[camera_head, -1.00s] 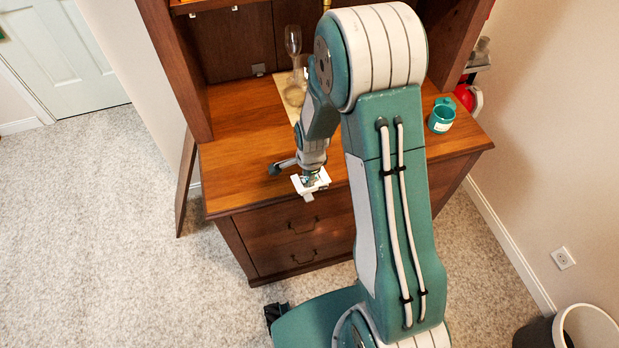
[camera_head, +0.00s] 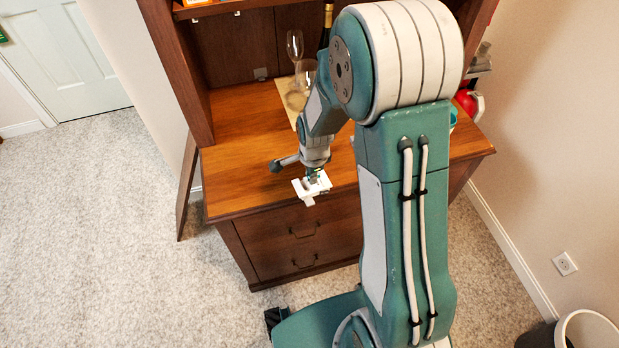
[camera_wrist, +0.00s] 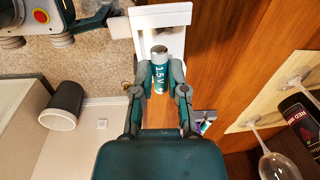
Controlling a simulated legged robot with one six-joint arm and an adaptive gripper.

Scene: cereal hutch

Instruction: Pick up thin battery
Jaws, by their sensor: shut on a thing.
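The thin battery (camera_wrist: 160,72) shows in the wrist view as a teal cylinder with a silver end and "1.5 V" lettering. My gripper (camera_wrist: 161,76) is shut on it, one finger along each side. A white bracket-like piece (camera_wrist: 176,18) lies just beyond the battery in that view. I cannot tell whether the battery touches it. In the head view my gripper (camera_head: 314,180) is over the front edge of the wooden counter (camera_head: 240,185), beside the white piece (camera_head: 312,190). The battery is not clear there.
A teal mug (camera_head: 453,118) is mostly behind my arm. A small colourful item (camera_wrist: 205,122) is near the gripper. The counter's left part is clear.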

